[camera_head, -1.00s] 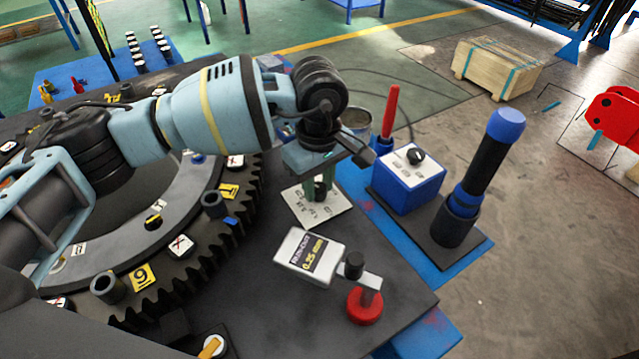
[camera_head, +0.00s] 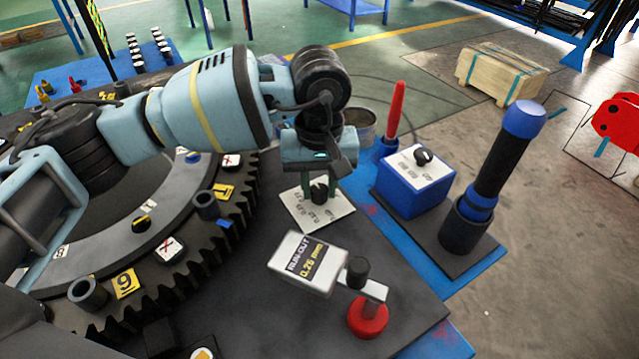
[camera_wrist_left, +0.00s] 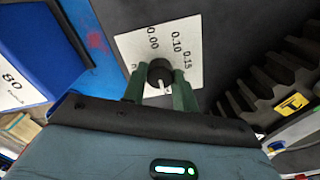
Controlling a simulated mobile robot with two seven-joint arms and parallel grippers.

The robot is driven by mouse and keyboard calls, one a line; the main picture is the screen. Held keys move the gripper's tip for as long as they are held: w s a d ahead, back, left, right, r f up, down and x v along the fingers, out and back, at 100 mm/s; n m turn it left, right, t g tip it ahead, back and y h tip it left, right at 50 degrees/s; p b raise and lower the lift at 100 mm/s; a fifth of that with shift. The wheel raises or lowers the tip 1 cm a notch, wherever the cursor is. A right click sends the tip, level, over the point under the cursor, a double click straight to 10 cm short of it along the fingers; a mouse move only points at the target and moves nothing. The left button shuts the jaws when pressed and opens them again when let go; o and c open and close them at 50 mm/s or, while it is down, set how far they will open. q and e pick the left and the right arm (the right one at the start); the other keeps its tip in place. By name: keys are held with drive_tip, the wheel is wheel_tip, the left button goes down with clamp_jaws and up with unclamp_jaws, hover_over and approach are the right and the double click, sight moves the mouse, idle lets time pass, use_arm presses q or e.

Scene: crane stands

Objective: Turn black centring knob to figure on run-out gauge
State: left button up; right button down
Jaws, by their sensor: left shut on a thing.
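The black centring knob (camera_wrist_left: 159,72) sits on a white dial plate (camera_head: 333,217) with printed figures; 0.00, 0.10 and 0.15 are readable in the left wrist view. My left gripper (camera_head: 319,190) comes down over the plate, its green fingers (camera_wrist_left: 160,90) shut on the knob from both sides. The knob's white pointer mark shows in the wrist view, toward the gripper's side of the dial. The run-out gauge (camera_head: 306,262) is a white box reading "RUN-OUT 0.25 mm", in front of the plate. My right gripper is not in view.
A large toothed ring (camera_head: 190,262) lies left. A blue box with a dial (camera_head: 408,190), a red-handled tool (camera_head: 396,112) and a black-and-blue cylinder (camera_head: 497,150) stand right and behind.

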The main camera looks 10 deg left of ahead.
sight(319, 189)
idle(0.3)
use_arm(q)
drive_tip(key=o, duration=1)
drive_tip(key=shift+c, duration=0.2)
drive_tip(key=shift+r, duration=3.95)
drive_tip(key=shift+r, duration=0.1)
